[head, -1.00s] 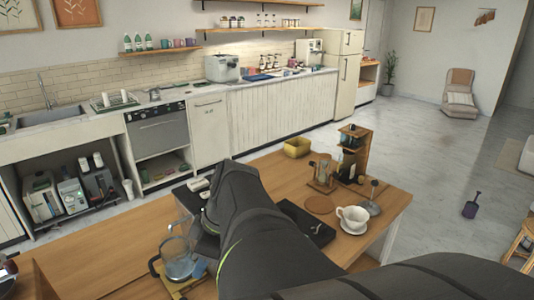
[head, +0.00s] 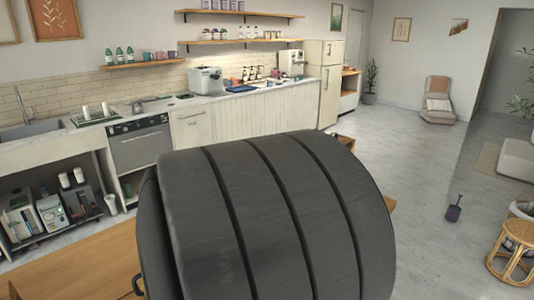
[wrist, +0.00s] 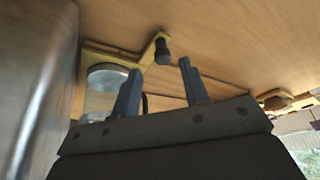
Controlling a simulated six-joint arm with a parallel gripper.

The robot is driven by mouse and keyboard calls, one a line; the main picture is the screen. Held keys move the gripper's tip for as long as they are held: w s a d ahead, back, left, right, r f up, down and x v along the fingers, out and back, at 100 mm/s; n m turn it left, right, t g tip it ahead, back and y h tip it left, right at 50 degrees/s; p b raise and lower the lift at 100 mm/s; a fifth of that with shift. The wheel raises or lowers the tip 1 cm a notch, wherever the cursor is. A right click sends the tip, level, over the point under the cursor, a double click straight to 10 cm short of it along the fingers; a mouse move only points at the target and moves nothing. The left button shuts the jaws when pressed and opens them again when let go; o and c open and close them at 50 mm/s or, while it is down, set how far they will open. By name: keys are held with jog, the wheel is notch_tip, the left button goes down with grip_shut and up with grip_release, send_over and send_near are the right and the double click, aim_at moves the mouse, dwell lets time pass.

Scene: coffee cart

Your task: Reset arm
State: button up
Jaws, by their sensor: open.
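My gripper (wrist: 160,68) shows in the wrist view with its two dark fingers apart and nothing between them. The wooden table top (wrist: 235,35) fills the view beyond the fingers. A clear glass vessel (wrist: 100,95) with a pale round end shows just left of the left finger, partly covered by it. In the head view my dark arm fills the lower middle and hides the gripper and most of the table (head: 70,268).
A tan bracket with a black knob (wrist: 162,50) is beyond the fingertips. A blurred grey metallic surface (wrist: 40,80) is close at the left. In the head view, the back counter (head: 250,103) and open floor (head: 425,160) lie beyond the arm.

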jog(key=shift+x, duration=2.65)
jog(key=v, duration=1.7)
jog(key=x, duration=1.7)
jog(key=shift+s+a+f, duration=0.1)
jog(key=shift+f, duration=0.05)
jog(key=s+a, duration=2.5)
